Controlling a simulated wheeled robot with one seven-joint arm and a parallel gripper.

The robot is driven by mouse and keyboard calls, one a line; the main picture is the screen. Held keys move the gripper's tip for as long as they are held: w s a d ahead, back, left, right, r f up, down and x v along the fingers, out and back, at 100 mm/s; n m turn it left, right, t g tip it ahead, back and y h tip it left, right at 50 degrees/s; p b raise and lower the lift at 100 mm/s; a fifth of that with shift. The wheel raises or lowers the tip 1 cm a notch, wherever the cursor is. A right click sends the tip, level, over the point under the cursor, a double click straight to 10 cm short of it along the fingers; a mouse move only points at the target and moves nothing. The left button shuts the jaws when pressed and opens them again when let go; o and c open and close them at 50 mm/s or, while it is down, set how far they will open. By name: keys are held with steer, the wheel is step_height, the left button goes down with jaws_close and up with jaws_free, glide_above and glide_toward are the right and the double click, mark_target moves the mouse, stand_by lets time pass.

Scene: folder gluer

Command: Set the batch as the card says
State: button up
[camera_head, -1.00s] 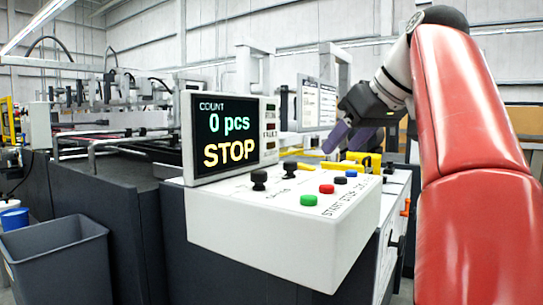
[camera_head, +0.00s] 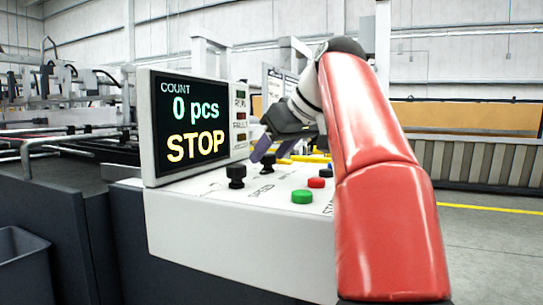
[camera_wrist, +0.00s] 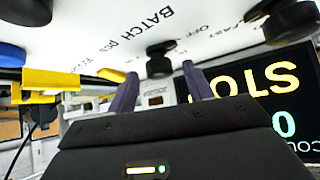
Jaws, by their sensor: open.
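The console (camera_head: 240,235) has a display (camera_head: 195,125) reading "COUNT 0 pcs STOP". A black knob (camera_head: 236,176) marked SPEED stands on its top near the display. In the wrist view, which is upside down, a black knob (camera_wrist: 158,60) stands near the lettering BATCH and OFF. My gripper (camera_head: 264,153) is over the far part of the console top. Its two purple fingers (camera_wrist: 161,88) are apart and empty, with the BATCH knob seen between them; I cannot tell whether they touch it. A white sheet (camera_head: 272,88) behind the display is mostly hidden and unreadable.
A green button (camera_head: 302,196) and a red button (camera_head: 317,183) are beside my arm on the console. A yellow part (camera_wrist: 50,80) shows in the wrist view. A grey bin (camera_head: 22,262) stands at left. Open floor (camera_head: 485,250) lies at right.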

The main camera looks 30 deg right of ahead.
steer(key=shift+w+f, duration=0.1)
steer(key=c, duration=1)
steer(key=shift+o, duration=0.2)
steer(key=shift+a, duration=0.1)
steer(key=m+h, duration=0.1)
steer(key=m+h+p, duration=0.1)
steer(key=m, duration=0.1)
steer(key=shift+a+h, duration=0.25)
steer(key=shift+h, duration=0.15)
steer(key=m+h+p, duration=0.2)
steer(key=m, duration=0.1)
steer(key=shift+a+r, duration=0.1)
steer(key=shift+r, duration=0.15)
steer(key=m+g+h+p, duration=0.1)
steer(key=m+h+p, duration=0.1)
steer(key=m, duration=0.1)
steer(key=shift+a, duration=0.1)
steer(key=shift+w+f+m+g+h+p, duration=0.15)
steer(key=shift+m+g+h+p, duration=0.35)
steer(key=shift+m+h+p, duration=0.65)
steer(key=shift+m, duration=0.35)
